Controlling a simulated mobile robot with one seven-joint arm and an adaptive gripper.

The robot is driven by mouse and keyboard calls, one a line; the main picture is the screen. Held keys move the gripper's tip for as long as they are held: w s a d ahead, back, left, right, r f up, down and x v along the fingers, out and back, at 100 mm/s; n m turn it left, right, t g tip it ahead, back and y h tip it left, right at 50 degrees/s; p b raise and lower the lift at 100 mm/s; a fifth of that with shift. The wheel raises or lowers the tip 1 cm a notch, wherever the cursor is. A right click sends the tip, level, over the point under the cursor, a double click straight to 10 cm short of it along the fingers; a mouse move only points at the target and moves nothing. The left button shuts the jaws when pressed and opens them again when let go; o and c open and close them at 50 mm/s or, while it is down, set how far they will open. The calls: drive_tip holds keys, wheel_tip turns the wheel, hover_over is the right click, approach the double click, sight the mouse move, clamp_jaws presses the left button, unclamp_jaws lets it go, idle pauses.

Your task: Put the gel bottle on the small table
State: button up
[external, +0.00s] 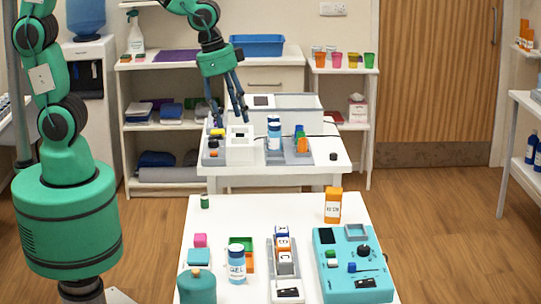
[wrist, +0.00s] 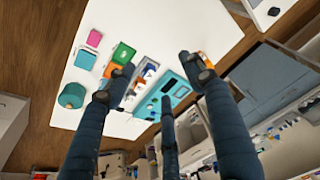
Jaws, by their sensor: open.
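The gel bottle (external: 237,266), white with a blue cap and a "GEL" label, stands upright on the white front table (external: 330,207), beside a green-and-orange holder (external: 248,255). A similar blue-capped bottle (external: 274,135) stands on the white table behind (external: 316,169); its label is too small to read. My gripper (external: 231,119) is open and empty, pointing down over the left part of the back table, apart from the gel bottle. In the wrist view, my spread fingers (wrist: 158,70) frame the front table; I cannot make out the gel bottle there.
The front table also holds a teal jar (external: 197,287), a pink block (external: 200,240), a lettered block rack (external: 283,257), a teal device (external: 352,270) and an orange bottle (external: 333,206). A small shelf table (external: 340,69) with coloured cups stands at the back.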

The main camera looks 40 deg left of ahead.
drive_tip(key=w+a+r+n+t, duration=0.1)
drive_tip(key=a+r+n, duration=0.15)
drive_tip(key=a, duration=0.45)
drive_tip(key=w+a+r+n, duration=0.1)
drive_tip(key=a+r, duration=0.2)
drive_tip(key=a, duration=0.3)
drive_tip(key=w+a+r+n+t, duration=0.1)
drive_tip(key=w+a+r+n, duration=0.15)
drive_tip(key=a, duration=0.45)
drive_tip(key=s+a+r+n+y, duration=0.1)
drive_tip(key=s+a, duration=0.3)
drive_tip(key=a, duration=0.5)
drive_tip(key=s+a+r+n+t+y, duration=0.1)
drive_tip(key=s+a+r+n, duration=0.2)
drive_tip(key=a, duration=0.5)
drive_tip(key=shift+s+a+r+n+t, duration=0.3)
drive_tip(key=shift+s+a+n, duration=0.05)
drive_tip(key=shift+s+n, duration=0.25)
drive_tip(key=shift+o, duration=0.4)
